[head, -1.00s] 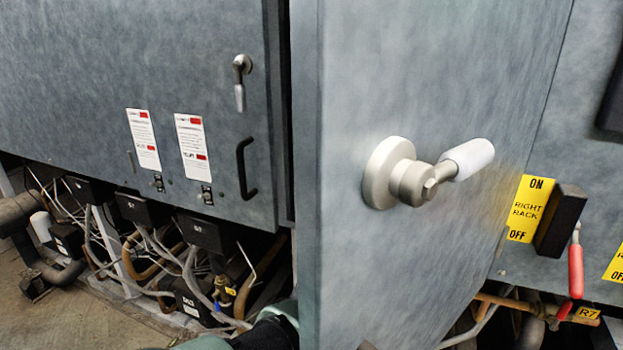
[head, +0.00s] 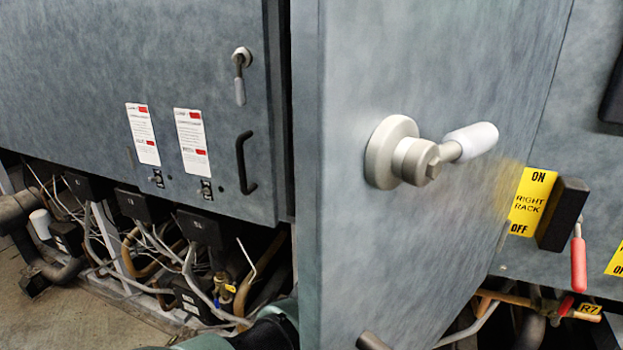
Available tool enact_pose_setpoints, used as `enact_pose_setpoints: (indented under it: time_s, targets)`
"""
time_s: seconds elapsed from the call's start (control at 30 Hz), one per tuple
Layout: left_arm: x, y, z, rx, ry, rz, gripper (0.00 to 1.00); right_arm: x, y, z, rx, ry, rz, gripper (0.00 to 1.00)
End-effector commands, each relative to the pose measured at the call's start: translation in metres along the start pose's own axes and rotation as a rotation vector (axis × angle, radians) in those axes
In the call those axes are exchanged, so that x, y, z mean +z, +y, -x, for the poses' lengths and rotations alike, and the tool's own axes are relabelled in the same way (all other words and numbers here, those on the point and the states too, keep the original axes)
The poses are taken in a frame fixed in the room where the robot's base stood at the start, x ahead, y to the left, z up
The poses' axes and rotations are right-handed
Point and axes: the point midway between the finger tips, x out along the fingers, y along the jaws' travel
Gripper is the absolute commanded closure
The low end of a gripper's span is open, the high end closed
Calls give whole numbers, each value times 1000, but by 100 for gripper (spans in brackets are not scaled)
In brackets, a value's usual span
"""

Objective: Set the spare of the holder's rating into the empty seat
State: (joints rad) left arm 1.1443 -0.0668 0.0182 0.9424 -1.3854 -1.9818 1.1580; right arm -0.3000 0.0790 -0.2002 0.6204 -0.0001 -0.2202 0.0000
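No spare, holder or empty seat can be made out in the head view. A grey cabinet door panel (head: 420,250) stands close in front and fills the middle. It carries a round metal hub with a white-gripped lever handle (head: 472,141) pointing right. Neither gripper shows. A dark green rounded shape (head: 270,326) is cut off at the bottom edge, and I cannot tell what it is. Whatever lies behind the door panel is hidden.
At left is a grey cabinet front (head: 120,60) with a small lever, a black pull handle (head: 245,163) and two paper labels. Pipes and cables run below it. At right are a yellow RIGHT RACK label (head: 531,202), a black block (head: 562,213) and a red-handled lever (head: 578,262).

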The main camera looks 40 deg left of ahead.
Motion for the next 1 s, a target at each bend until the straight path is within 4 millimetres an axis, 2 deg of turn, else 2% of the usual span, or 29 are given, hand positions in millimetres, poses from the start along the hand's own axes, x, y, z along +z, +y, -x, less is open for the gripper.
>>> enact_pose_setpoints:
  time_s: [0.4, 0.43, 0.5, 0.83, 1.0]
  targets:
    - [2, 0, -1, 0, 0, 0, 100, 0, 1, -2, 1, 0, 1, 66]
    - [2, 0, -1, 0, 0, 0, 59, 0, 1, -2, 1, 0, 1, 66]
    - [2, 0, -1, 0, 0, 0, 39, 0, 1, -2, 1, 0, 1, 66]
    - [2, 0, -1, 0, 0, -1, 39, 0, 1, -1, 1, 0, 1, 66]
    - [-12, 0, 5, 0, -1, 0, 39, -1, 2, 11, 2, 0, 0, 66]
